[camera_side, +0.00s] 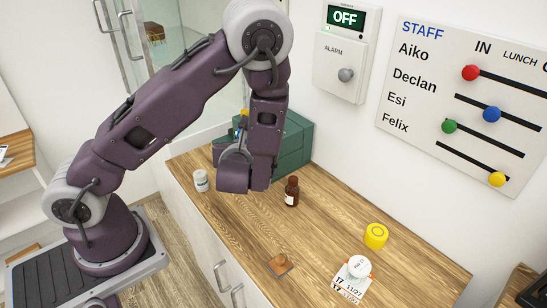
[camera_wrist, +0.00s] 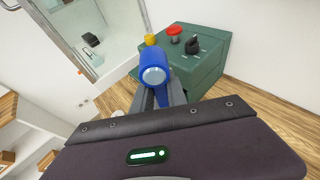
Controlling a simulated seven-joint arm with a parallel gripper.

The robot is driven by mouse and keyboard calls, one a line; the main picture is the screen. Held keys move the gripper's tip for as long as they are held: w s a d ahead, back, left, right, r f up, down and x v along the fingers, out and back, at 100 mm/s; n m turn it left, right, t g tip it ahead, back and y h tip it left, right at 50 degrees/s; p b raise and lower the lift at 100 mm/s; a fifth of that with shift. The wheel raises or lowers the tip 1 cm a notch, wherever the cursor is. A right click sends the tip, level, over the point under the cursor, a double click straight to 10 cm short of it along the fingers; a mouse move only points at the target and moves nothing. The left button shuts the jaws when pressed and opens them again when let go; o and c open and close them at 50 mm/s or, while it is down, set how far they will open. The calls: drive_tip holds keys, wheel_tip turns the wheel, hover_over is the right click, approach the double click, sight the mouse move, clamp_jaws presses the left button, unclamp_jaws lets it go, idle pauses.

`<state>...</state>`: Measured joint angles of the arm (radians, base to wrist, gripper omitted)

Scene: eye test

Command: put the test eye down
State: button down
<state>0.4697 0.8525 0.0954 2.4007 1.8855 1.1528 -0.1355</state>
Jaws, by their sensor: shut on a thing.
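My gripper (camera_wrist: 161,97) is shut on a blue cylinder (camera_wrist: 154,58) with a pale round end, in the middle of the wrist view. It may be the test eye; I cannot tell for sure. The fingers reach toward a green box (camera_wrist: 205,70) that bears a red button (camera_wrist: 174,30) and a black knob (camera_wrist: 193,45). Whether the cylinder touches the box I cannot tell. In the side view the green box (camera_side: 292,148) stands at the back of the wooden counter (camera_side: 235,215), partly behind my arm, which mostly hides my fingers and the held thing.
A white jar (camera_side: 201,181) and a brown bottle (camera_side: 292,192) stand near my wrist. A yellow tub (camera_side: 376,236), a small brown block (camera_side: 279,264) and a white round item (camera_side: 358,267) on a date card (camera_side: 350,286) are toward the front right. The middle counter is clear.

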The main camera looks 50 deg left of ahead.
drive_tip(key=s+a+f+n+g+y, duration=0.1)
drive_tip(key=s+a+f+n+g, duration=0.25)
drive_tip(key=a+n+g, duration=0.35)
drive_tip(key=s+a+f+n+g+y, duration=0.25)
drive_tip(key=s+a+g, duration=0.25)
drive_tip(key=a, duration=0.3)
drive_tip(key=w+a+f+n+g, duration=0.1)
drive_tip(key=w+a+f, duration=0.1)
drive_tip(key=a, duration=0.4)
drive_tip(key=w+a+f+n+g, duration=0.1)
drive_tip(key=w+a+n, duration=0.1)
drive_tip(key=a, duration=0.3)
drive_tip(key=shift+m+h, duration=0.25)
drive_tip(key=shift+h, duration=0.2)
drive_tip(key=shift+w+f, duration=0.15)
drive_tip(key=shift+f, duration=3.1)
drive_tip(key=shift+f, duration=0.6)
drive_tip(key=c, duration=1.3)
unclamp_jaws()
drive_tip(key=shift+o, duration=0.2)
